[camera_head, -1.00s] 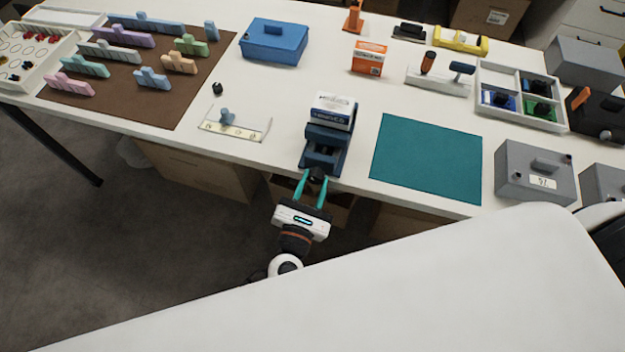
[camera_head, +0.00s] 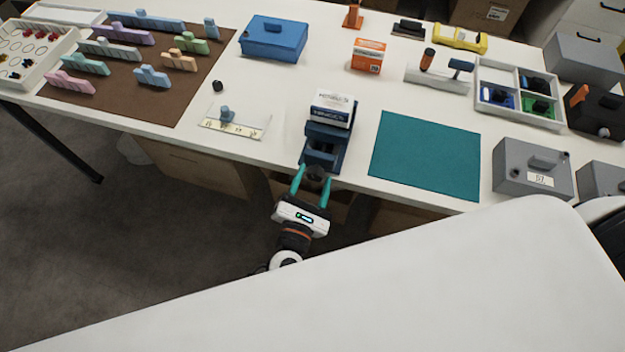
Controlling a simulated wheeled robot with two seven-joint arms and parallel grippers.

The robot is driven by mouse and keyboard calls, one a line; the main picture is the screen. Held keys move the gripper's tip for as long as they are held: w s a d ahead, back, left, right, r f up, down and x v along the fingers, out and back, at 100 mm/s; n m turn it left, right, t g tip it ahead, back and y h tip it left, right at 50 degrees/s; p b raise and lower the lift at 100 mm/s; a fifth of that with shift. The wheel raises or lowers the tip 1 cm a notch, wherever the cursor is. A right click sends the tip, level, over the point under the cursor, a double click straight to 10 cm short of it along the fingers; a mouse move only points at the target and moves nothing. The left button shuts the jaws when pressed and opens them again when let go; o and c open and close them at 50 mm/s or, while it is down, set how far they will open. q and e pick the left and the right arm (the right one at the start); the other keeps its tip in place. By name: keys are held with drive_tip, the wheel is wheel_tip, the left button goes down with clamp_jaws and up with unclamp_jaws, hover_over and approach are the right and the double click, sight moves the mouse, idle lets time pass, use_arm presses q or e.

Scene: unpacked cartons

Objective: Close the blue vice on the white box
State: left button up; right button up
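The blue vice (camera_head: 322,147) stands at the table's front edge, its dark round knob (camera_head: 317,173) facing me. The white box (camera_head: 332,108), with a dark blue printed band, sits upright in the vice's far part. I cannot tell whether both jaws touch it. My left gripper (camera_head: 313,175) is at the knob, with one teal finger on each side of it. The fingers look spread, with a gap beside the knob. My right gripper is not in view.
An orange box (camera_head: 368,56) and a blue case (camera_head: 273,38) stand behind. A grey box (camera_head: 533,170) is at the right front.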

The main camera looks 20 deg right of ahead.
use_arm(q)
drive_tip(key=shift+s+a+f, duration=0.1)
drive_tip(key=shift+s+a, duration=0.2)
drive_tip(key=shift+s, duration=0.15)
drive_tip(key=b+v, duration=0.1)
drive_tip(key=v, duration=1)
drive_tip(key=shift+b, duration=0.3)
